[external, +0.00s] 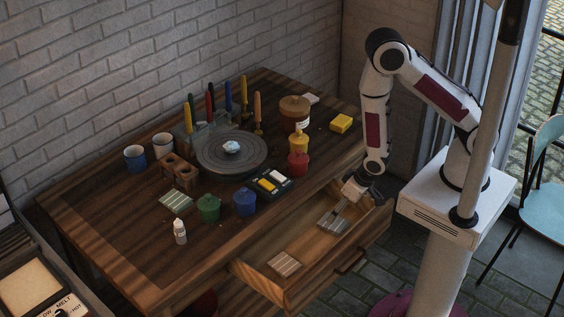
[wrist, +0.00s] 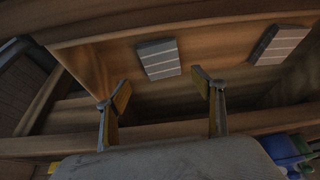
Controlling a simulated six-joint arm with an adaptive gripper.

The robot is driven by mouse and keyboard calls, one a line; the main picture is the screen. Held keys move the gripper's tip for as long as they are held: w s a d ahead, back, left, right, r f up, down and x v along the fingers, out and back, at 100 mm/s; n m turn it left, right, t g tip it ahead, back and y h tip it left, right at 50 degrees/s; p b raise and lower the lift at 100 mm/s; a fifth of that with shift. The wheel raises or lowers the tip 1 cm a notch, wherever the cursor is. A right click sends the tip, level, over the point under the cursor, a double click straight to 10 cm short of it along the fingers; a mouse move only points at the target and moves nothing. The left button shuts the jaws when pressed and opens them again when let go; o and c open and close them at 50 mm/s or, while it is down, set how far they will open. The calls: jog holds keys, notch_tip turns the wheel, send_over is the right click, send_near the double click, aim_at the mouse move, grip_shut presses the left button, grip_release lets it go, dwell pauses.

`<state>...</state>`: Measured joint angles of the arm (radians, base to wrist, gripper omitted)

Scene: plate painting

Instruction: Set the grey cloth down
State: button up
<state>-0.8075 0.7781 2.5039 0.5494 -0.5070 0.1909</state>
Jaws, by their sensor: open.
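Two grey striped flat pieces that look like folded cloths lie in the open drawer (external: 268,284). In the external view one cloth (external: 329,224) is just below my gripper (external: 344,203), and the other cloth (external: 285,264) is nearer the drawer's left end. In the wrist view one cloth (wrist: 158,59) lies beyond my fingertips (wrist: 161,92), and the other cloth (wrist: 279,44) is at the upper right. My gripper is open, its fingers wide apart with nothing between them. I cannot tell whether the fingers touch the drawer floor.
On the table (external: 110,228) are a turntable (external: 207,162), a greenish striped piece (external: 176,202), a green pot (external: 208,209), a blue pot (external: 245,203), a red pot (external: 298,165) and a yellow sponge (external: 341,123). The drawer walls surround my gripper closely. The drawer's middle has bare floor.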

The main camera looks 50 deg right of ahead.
jog(key=shift+w+f, duration=0.2)
jog(key=shift+f, duration=0.25)
jog(key=shift+x, duration=2.55)
jog(key=shift+w+a+f, duration=0.1)
jog(key=shift+w+f, duration=0.05)
jog(key=shift+f, duration=0.05)
jog(key=c, duration=1.2)
